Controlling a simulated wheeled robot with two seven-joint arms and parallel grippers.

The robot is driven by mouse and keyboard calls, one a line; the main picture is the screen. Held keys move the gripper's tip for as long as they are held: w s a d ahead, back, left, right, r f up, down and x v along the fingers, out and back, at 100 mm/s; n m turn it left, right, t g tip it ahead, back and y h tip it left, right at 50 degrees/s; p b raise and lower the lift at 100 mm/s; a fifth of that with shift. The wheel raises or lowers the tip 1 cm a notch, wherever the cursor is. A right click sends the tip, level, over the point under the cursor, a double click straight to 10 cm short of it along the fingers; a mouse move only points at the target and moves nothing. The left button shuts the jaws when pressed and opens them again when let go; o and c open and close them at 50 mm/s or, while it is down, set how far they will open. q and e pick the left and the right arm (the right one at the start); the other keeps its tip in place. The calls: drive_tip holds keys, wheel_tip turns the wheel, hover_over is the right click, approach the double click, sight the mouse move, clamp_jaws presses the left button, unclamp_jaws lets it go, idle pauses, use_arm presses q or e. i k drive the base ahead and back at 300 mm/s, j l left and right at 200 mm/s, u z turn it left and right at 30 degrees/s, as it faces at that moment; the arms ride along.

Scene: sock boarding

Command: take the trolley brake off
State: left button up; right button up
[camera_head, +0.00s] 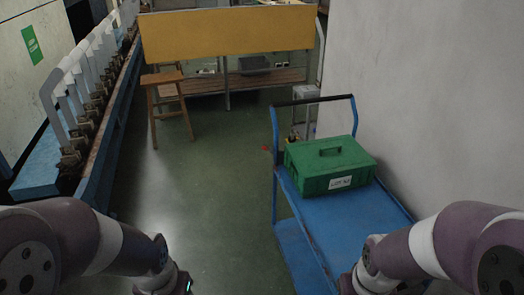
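The blue trolley (347,218) stands at the right beside the pale wall. Its push handle (314,99) with a dark grip is at its far end. A green lidded box (330,165) with a white label sits on its top deck. A lower blue shelf (300,255) shows below. A small red part (266,149) shows low beside the handle end; I cannot tell whether it is the brake. The wheels are hidden. My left arm ends at the bottom edge and my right arm overlaps the trolley's near end; neither gripper's fingers are visible.
A blue-framed machine with a row of pale sock forms (92,60) runs along the left. A wooden stool (166,95) and a yellow-panelled bench (228,34) stand at the back. The green floor (205,190) between machine and trolley is clear.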

sight(271, 150)
drive_tip(key=i+j+u, duration=0.1)
drive_tip(key=i+j, duration=0.2)
drive_tip(key=i, duration=0.15)
drive_tip(key=i+j+u, duration=0.1)
drive_tip(key=i+j, duration=0.2)
drive_tip(key=i, duration=0.2)
drive_tip(key=i+j+u, duration=0.1)
drive_tip(key=i, duration=0.35)
drive_tip(key=i+j+u, duration=0.1)
drive_tip(key=i+j, duration=0.2)
drive_tip(key=i, duration=0.2)
